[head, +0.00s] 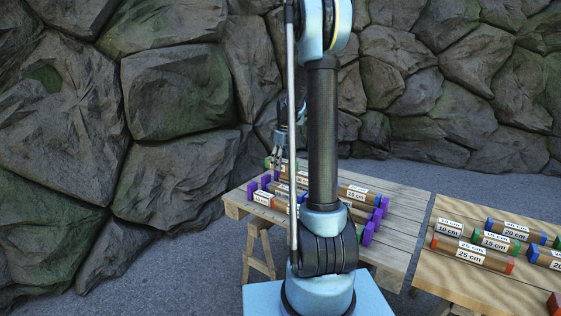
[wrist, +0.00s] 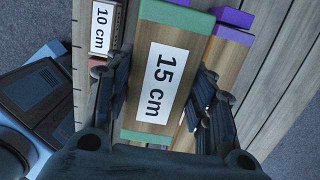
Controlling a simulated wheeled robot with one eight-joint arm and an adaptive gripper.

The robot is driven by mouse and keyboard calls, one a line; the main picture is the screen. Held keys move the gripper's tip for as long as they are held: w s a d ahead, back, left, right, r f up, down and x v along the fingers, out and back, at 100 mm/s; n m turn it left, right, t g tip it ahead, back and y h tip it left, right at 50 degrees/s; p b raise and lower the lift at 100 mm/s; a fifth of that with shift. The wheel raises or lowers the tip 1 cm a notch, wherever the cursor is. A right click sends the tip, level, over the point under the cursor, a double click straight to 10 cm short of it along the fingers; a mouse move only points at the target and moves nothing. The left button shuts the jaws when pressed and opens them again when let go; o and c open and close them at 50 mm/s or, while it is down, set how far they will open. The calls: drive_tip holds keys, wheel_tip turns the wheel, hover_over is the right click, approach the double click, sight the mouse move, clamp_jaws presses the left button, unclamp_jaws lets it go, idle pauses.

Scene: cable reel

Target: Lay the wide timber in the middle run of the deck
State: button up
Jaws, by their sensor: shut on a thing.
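My gripper (head: 276,158) is over the far left part of the deck (head: 404,232), a plank table with purple blocks (head: 368,233) at the ends of its runs. In the wrist view my gripper (wrist: 160,92) has a finger on each side of a wide timber (wrist: 145,118) labelled 15 cm, with green ends, and is shut on it. The timber is close above or among the runs; I cannot tell whether it touches the deck. Purple blocks (wrist: 233,27) show near its far end. In the head view my arm hides part of the deck.
A timber labelled 10 cm (wrist: 101,8) lies left of the held one in the wrist view. Other labelled timbers (head: 357,196) lie on the deck. A second table (head: 428,262) at right holds several timbers with coloured ends. A rock wall stands behind.

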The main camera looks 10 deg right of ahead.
drive_tip(key=shift+a+f, duration=0.2)
drive_tip(key=shift+f, duration=0.3)
drive_tip(key=shift+d+f, duration=0.2)
drive_tip(key=shift+f, duration=3.35)
drive_tip(key=shift+f, duration=0.2)
drive_tip(key=o, duration=1.3)
drive_tip(key=shift+c, duration=0.2)
